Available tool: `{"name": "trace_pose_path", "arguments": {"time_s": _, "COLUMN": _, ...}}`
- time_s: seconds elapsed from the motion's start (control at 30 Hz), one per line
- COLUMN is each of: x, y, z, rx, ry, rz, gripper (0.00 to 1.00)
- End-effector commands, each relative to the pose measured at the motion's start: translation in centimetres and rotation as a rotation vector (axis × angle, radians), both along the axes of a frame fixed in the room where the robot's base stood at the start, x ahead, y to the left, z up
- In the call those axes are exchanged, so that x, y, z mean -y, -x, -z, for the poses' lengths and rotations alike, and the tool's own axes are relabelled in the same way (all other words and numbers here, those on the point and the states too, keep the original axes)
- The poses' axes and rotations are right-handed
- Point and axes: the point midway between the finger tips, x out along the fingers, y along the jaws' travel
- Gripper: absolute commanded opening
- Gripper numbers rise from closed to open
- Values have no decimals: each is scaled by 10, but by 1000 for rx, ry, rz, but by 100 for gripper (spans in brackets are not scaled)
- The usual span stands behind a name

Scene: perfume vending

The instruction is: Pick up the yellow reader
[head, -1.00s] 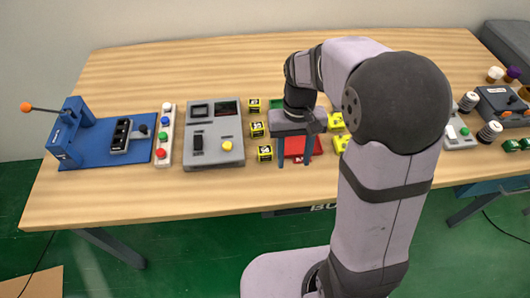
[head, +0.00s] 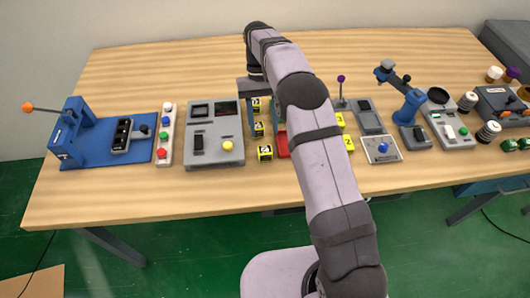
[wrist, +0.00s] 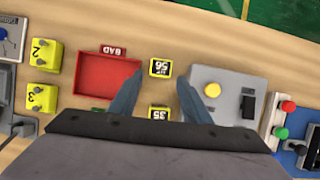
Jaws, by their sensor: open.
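Small yellow blocks with black numbered displays stand in a column on the table, a near one (head: 265,153), a middle one (head: 258,129) and a far one (head: 256,106). Plain yellow blocks (head: 346,144) marked 2 (wrist: 46,55) and 3 (wrist: 42,97) stand right of the red tray in the head view. I cannot tell which one is the reader. My gripper (wrist: 158,92) is open and empty, pointing down over the display column, its fingers on either side of it.
The red tray (wrist: 108,76), labelled BAD, lies right beside the column in the head view. A grey panel (head: 215,160) with a yellow button stands to its left. A blue stand (head: 80,155) is far left; several devices (head: 455,130) fill the right. The back table is clear.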

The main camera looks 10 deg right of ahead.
Motion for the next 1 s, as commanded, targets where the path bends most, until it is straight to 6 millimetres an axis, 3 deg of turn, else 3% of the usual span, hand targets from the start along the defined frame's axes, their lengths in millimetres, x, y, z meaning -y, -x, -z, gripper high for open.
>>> {"name": "trace_pose_path", "arguments": {"time_s": 0.67, "x": 0, "y": 10, "z": 23, "rx": -2, "ry": 1, "rz": -1, "gripper": 44}}
{"name": "trace_pose_path", "arguments": {"time_s": 1.0, "x": -1, "y": 24, "z": 58, "rx": -3, "ry": 1, "rz": -1, "gripper": 44}}
